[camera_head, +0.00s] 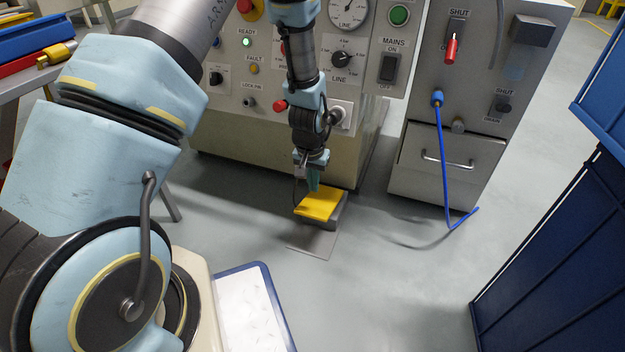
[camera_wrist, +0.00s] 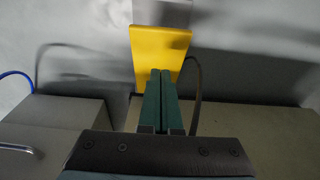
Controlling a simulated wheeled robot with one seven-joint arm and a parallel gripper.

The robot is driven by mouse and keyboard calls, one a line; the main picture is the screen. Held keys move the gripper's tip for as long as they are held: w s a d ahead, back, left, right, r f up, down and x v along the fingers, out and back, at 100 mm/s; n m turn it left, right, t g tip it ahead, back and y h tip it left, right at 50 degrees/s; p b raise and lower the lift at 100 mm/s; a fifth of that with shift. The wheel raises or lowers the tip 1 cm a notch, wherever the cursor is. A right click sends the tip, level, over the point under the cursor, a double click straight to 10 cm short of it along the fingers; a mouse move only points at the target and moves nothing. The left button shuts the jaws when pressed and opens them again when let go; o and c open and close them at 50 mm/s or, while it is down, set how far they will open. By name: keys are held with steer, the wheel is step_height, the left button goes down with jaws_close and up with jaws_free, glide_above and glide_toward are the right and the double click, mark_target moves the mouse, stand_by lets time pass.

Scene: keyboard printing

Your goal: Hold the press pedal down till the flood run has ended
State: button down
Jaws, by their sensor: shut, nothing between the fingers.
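The press pedal is a yellow plate (camera_head: 319,204) on a grey base on the floor, in front of the press cabinet (camera_head: 265,165). In the wrist view the yellow pedal (camera_wrist: 157,50) lies just beyond my fingertips. My gripper (camera_head: 313,188) points down at the pedal's rear part, with its two green fingers together and nothing between them. In the wrist view the fingertips of my gripper (camera_wrist: 161,73) overlap the pedal's near edge. I cannot tell for certain whether they touch it or how far it is pressed.
The panel has a lit green READY lamp (camera_head: 246,43), an amber FAULT lamp (camera_head: 254,69) and a LINE gauge (camera_head: 348,12). A grey unit (camera_head: 415,170) with a drawer and blue hose (camera_head: 444,160) stands right. A dark blue rack (camera_head: 550,250) is at far right. Floor before the pedal is clear.

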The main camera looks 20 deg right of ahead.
mark_target(313, 209)
step_height(313, 209, down, 5)
steer(key=shift+s+a+f+b, duration=0.1)
steer(key=shift+b, duration=1.05)
steer(key=shift+s+a+f+b, duration=0.25)
steer(key=shift+f+b, duration=0.1)
steer(key=shift+f, duration=0.25)
